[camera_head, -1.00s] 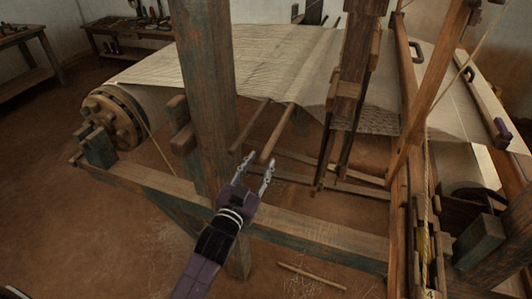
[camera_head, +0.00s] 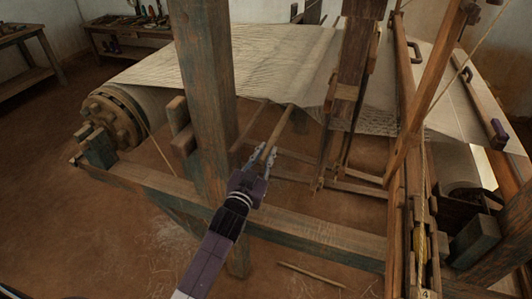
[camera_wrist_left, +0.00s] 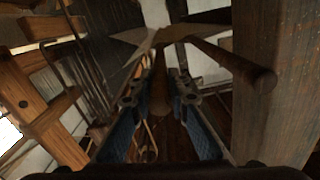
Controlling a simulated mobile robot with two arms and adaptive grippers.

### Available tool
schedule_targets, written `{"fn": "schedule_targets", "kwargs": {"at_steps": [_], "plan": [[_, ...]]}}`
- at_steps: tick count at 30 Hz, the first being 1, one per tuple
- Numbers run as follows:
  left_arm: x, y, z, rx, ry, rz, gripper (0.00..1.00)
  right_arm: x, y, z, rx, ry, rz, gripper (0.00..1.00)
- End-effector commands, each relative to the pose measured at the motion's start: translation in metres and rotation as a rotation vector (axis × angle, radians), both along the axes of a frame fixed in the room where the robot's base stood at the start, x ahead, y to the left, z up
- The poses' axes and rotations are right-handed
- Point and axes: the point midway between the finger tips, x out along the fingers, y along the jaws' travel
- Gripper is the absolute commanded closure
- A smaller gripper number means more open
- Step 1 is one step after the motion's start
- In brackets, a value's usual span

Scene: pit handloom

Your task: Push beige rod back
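The beige rod (camera_head: 277,129) sticks out from under the cloth toward me, right of the thick wooden post. My left gripper (camera_head: 264,155) is at the rod's near end, with one finger on each side, and looks closed on it. In the left wrist view the rod (camera_wrist_left: 158,95) runs between the two fingers (camera_wrist_left: 158,84); the exact contact is too dark to make out. A second, similar rod (camera_head: 247,124) lies to its left in the head view; in the wrist view its blunt end (camera_wrist_left: 264,80) is right of the fingers. My right gripper is not in view.
The thick post (camera_head: 205,80) stands close left of my gripper. A horizontal beam (camera_head: 310,228) crosses below it. Hanging wooden bars (camera_head: 347,90) are to the right, and cloth (camera_head: 240,58) stretches above and behind. A loose stick (camera_head: 312,275) lies on the floor.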

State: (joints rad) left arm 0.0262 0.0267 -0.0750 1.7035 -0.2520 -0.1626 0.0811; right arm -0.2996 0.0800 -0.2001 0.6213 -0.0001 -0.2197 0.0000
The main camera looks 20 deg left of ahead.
Motion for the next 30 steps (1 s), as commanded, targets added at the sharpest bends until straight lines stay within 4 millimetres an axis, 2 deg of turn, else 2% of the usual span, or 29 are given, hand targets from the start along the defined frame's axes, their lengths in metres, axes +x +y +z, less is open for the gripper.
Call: {"fn": "schedule_targets", "kwargs": {"at_steps": [2, 12, 21, 30], "plan": [[0.0, 0.0, 0.0, 0.0, 0.001, 0.0, 1.0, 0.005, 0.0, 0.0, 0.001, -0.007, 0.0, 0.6], [0.0, 0.002, 0.0, 0.001, 0.001, 0.0, 1.0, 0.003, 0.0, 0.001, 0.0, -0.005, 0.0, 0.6], [0.002, 0.043, 0.0, 0.004, 0.002, 0.0, 1.0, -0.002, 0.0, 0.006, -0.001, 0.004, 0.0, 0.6], [0.002, 0.05, 0.0, 0.002, 0.002, 0.004, 1.0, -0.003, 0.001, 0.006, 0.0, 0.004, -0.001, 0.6]]}}
